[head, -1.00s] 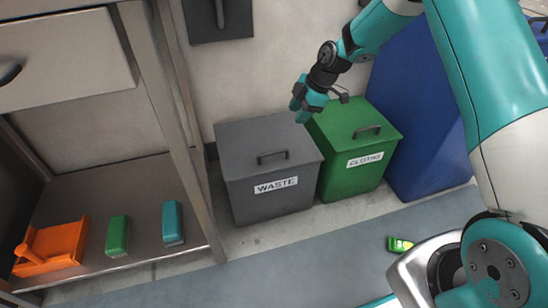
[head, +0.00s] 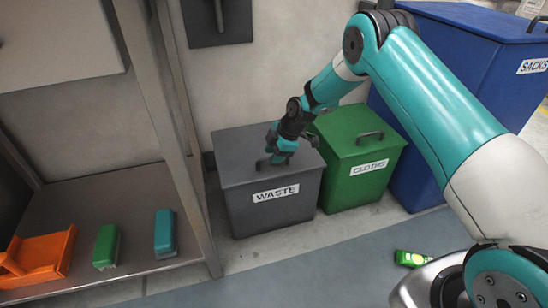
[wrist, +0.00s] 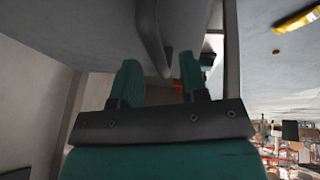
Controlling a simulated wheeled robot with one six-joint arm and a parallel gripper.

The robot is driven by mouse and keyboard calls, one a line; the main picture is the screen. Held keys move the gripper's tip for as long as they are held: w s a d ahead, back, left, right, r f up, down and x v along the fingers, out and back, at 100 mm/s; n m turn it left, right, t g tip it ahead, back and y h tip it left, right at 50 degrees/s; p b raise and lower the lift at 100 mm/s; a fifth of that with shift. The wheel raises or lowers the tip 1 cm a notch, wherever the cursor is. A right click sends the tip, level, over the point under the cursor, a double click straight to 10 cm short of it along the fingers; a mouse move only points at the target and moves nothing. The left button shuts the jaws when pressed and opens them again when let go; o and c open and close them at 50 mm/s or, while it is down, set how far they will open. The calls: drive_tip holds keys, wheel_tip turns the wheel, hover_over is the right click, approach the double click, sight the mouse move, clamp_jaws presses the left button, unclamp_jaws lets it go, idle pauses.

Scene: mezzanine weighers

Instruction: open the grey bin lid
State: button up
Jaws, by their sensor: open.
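The grey bin (head: 270,203) carries a WASTE label and stands on the floor between the shelf unit and the green bin. Its grey lid (head: 237,152) is down. My gripper (head: 269,162) is over the middle of the lid and hides most of the lid's handle in the head view. In the wrist view my gripper (wrist: 158,82) is open with two teal fingers apart. A dark bar, apparently the lid handle (wrist: 152,38), shows beyond and between the fingertips. I cannot tell whether the fingers touch it.
A green bin (head: 350,189) labelled CLOTHS stands against the right side, and a blue SACKS bin (head: 440,60) behind it. A metal shelf (head: 140,225) at left holds an orange tool and brushes. A green packet (head: 410,258) lies on the floor.

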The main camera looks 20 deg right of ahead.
drive_tip(key=shift+f, duration=0.1)
clamp_jaws()
